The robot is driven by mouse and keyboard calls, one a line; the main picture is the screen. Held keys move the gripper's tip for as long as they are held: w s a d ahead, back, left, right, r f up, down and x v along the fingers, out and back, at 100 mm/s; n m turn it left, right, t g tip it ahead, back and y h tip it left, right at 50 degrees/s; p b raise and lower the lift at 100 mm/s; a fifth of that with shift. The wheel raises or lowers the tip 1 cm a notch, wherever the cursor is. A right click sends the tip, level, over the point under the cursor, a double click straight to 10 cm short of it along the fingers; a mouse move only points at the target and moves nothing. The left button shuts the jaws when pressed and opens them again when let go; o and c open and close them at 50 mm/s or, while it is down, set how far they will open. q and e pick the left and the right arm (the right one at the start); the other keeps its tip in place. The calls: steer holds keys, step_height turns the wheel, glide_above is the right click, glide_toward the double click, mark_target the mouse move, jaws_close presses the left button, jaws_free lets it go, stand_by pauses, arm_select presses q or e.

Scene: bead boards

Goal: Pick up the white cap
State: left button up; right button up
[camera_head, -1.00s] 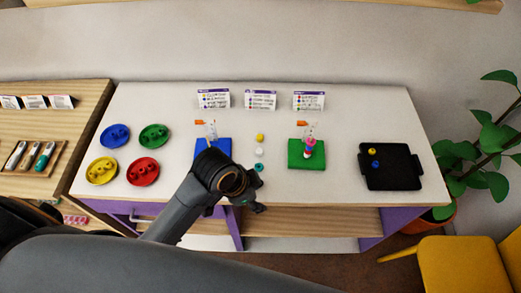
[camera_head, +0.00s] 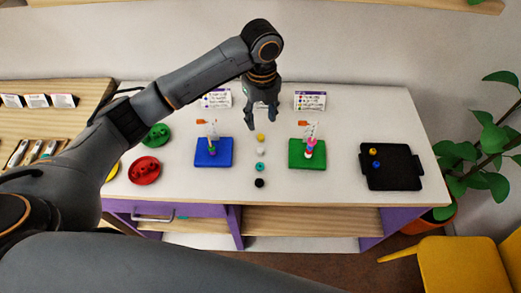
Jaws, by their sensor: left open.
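The white cap (camera_head: 261,152) lies on the white table in a short column of caps between the two boards. The yellow cap (camera_head: 260,137) lies just behind it; the teal cap (camera_head: 259,167) and black cap (camera_head: 259,183) lie in front. My left gripper (camera_head: 263,121) is open and empty, pointing down, and appears just behind the yellow cap in the picture. Its height above the table is hard to tell. My right gripper is not in view.
A blue board (camera_head: 226,160) stands left of the caps and a green board (camera_head: 295,160) with stacked pieces stands right. A black tray (camera_head: 405,182) with two small caps is at the right. My arm partly hides the coloured dishes at the left.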

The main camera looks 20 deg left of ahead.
arm_select(q)
steer(key=p, duration=0.1)
glide_above(261, 150)
steer(key=f, duration=0.7)
steer(key=shift+w+a+f, duration=0.1)
steer(key=shift+w+f, duration=0.25)
steer(key=shift+w, duration=0.05)
steer(key=shift+s+f+p, duration=0.1)
steer(key=shift+f+p, duration=0.15)
steer(key=shift+p, duration=0.1)
steer(key=f, duration=0.1)
steer(key=f+p, duration=0.1)
steer(key=f, duration=0.1)
steer(key=shift+s+f, duration=0.3)
steer(key=shift+s, duration=0.05)
steer(key=shift+f, duration=0.55)
steer(key=c, duration=0.8)
